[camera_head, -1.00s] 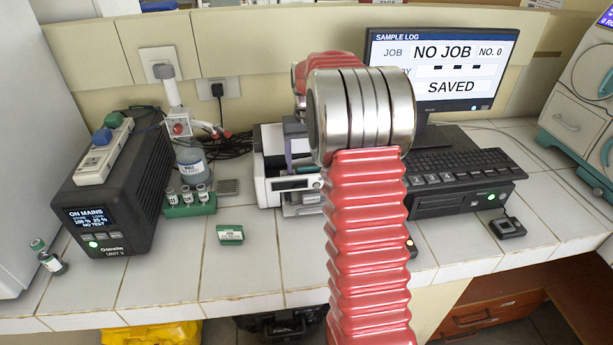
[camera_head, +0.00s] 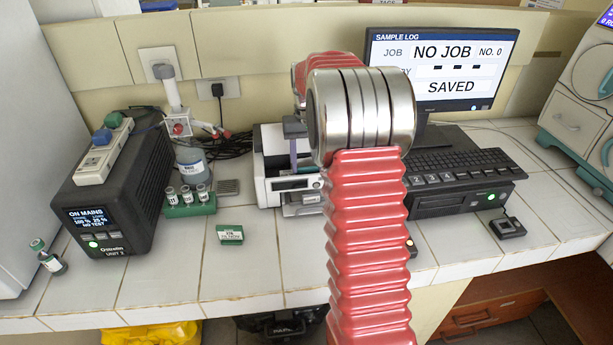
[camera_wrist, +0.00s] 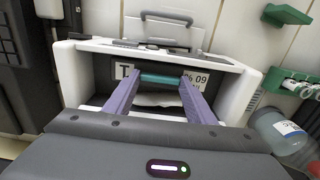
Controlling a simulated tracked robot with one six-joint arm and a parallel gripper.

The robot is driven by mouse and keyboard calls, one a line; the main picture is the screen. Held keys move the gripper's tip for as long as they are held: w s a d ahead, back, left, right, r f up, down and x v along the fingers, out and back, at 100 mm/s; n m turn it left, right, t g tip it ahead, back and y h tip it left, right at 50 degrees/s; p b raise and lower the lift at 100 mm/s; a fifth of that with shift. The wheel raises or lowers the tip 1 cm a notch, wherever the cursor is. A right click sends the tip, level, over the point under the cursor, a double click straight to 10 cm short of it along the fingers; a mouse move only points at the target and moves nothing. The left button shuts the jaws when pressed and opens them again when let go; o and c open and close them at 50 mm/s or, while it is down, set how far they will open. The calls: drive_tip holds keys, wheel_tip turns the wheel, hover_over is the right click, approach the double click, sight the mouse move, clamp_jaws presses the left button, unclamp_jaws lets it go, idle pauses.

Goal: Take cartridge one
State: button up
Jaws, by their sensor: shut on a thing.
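In the wrist view my gripper (camera_wrist: 160,82) reaches into the open white device with its two purple fingers. The fingers are shut on a teal bar (camera_wrist: 160,78), whose ends meet the fingertips. I cannot read a number on it, so I cannot tell if it is cartridge one. The white device (camera_head: 262,185) stands on the bench in the head view, partly hidden behind my red arm. There my gripper shows only as a grey body and a strip of purple finger above the device; its tips are hidden.
Left of the device are a green rack (camera_head: 190,209) of small vials, a green box (camera_head: 230,235), a labelled bottle (camera_head: 191,160) and a black power unit (camera_head: 115,190). A keyboard (camera_head: 455,167) and monitor (camera_head: 440,70) stand right. The front bench tiles are mostly clear.

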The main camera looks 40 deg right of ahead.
sight(308, 167)
drive_tip(key=shift+r, duration=0.1)
drive_tip(key=shift+c, duration=0.4)
wheel_tip(308, 167, up, 10)
idle(0.3)
drive_tip(key=shift+s, duration=0.15)
idle(0.4)
